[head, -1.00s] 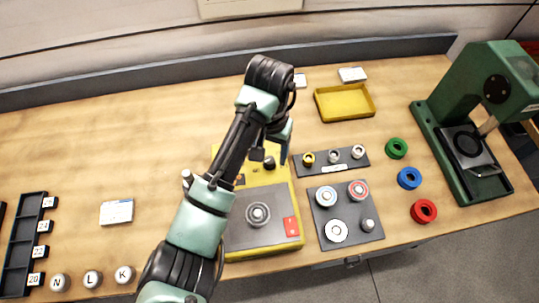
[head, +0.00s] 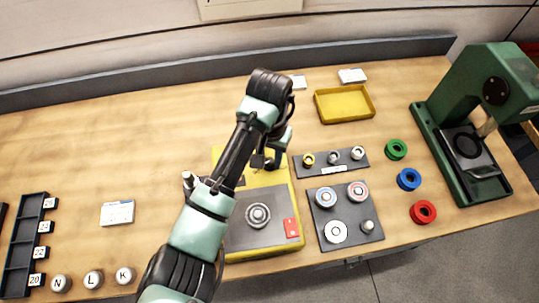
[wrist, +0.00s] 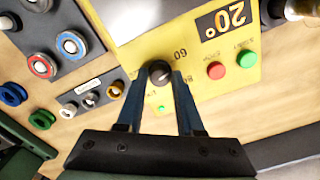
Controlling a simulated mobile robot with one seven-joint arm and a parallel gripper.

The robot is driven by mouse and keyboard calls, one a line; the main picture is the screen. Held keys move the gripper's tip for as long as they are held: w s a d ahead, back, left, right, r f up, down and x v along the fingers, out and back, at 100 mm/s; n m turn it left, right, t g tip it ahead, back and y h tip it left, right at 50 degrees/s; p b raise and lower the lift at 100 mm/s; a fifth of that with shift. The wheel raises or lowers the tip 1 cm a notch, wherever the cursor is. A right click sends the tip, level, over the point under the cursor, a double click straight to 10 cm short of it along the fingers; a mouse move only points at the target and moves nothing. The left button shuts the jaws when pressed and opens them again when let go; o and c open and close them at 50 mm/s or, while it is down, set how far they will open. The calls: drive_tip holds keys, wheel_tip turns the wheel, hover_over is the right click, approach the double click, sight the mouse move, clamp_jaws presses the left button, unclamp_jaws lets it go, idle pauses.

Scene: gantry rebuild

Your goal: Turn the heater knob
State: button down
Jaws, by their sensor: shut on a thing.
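The yellow heater (head: 270,181) stands mid-table with a grey top plate and a round fitting on it. In the wrist view its yellow panel (wrist: 190,40) carries a small dark round knob (wrist: 161,72), a display reading 20° (wrist: 223,20), a red button (wrist: 216,70) and a green button (wrist: 246,59). Printed marks, one reading 60, lie around the knob. My gripper (wrist: 162,79) is shut on the knob, a fingertip on each side. In the head view my gripper (head: 272,158) is over the heater's far part and my arm mostly hides the knob.
A dark strip with small ringed fittings (head: 320,170) and a grey plate with round parts (head: 367,237) stand close right of the heater. Green, blue and red rings, a yellow tray (head: 344,104) and a green press (head: 452,120) are farther right. The table left of the heater is mostly clear.

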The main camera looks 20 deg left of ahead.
drive_tip(key=shift+m, duration=0.3)
drive_tip(key=m+p, duration=0.1)
drive_tip(key=m, duration=0.1)
drive_tip(key=shift+r+m, duration=0.1)
drive_tip(key=shift+m, duration=0.3)
drive_tip(key=m+p, duration=0.1)
drive_tip(key=m, duration=0.2)
drive_tip(key=shift+m+p, duration=0.3)
drive_tip(key=shift+m, duration=0.1)
drive_tip(key=m+p, duration=0.1)
drive_tip(key=m, duration=0.2)
drive_tip(key=m+p, duration=0.1)
drive_tip(key=m, duration=0.6)
drive_tip(key=shift+m+p, duration=0.35)
drive_tip(key=shift+m, duration=0.05)
drive_tip(key=m, duration=0.3)
drive_tip(key=shift+m+p, duration=0.3)
drive_tip(key=m, duration=0.6)
drive_tip(key=shift+p, duration=0.4)
